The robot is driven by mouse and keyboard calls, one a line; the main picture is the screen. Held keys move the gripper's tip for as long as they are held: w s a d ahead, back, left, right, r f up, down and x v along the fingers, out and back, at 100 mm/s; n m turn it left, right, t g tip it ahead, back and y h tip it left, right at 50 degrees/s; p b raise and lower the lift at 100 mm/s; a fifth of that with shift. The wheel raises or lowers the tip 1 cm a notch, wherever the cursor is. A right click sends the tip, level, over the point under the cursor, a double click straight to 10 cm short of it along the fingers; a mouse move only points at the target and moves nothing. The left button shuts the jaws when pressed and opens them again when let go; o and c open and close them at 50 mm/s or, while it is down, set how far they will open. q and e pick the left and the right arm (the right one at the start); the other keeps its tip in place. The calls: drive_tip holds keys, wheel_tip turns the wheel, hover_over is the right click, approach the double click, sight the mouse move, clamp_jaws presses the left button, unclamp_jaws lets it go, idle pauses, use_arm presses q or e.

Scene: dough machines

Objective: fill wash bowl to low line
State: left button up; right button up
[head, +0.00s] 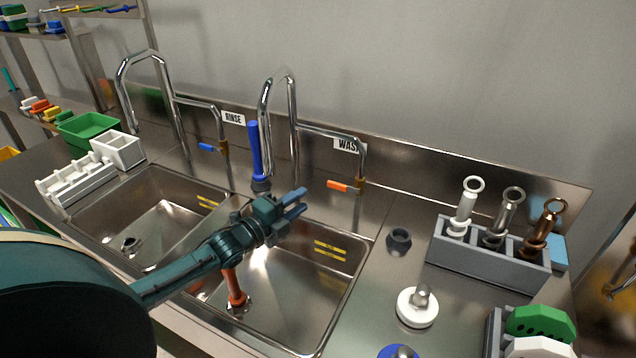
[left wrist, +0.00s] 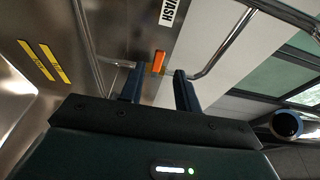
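The wash bowl (head: 318,290) is the right-hand steel sink, with two yellow level lines (head: 330,249) on its wall; yellow lines also show in the left wrist view (left wrist: 48,62). An orange-red standpipe (head: 236,288) stands at its drain. No water stream is visible. The wash tap (head: 294,120) has an orange lever (head: 338,186) beside the WASH label. My left gripper (head: 296,204) is open and empty above the bowl, left of and apart from the lever. In the left wrist view the lever (left wrist: 158,62) appears between the spread fingers. My right gripper is not in view.
The rinse bowl (head: 150,222) lies left, with its tap (head: 165,90) and blue lever (head: 206,147). A blue upright tube (head: 256,150) stands by the wash spout. A grey holder (head: 480,258) with handled tools and a white round piece (head: 417,308) stand right.

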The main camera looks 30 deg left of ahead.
sight(343, 188)
use_arm(q)
drive_tip(key=b+x, duration=0.5)
drive_tip(key=x, duration=0.2)
drive_tip(key=shift+w+d+b, duration=0.1)
drive_tip(key=shift+w+b, duration=0.25)
drive_tip(key=shift+w, duration=0.1)
drive_tip(key=shift+w+d, duration=0.1)
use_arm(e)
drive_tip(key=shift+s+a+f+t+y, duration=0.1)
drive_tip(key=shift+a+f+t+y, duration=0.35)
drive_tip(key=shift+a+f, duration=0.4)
use_arm(q)
drive_tip(key=shift+w, duration=0.1)
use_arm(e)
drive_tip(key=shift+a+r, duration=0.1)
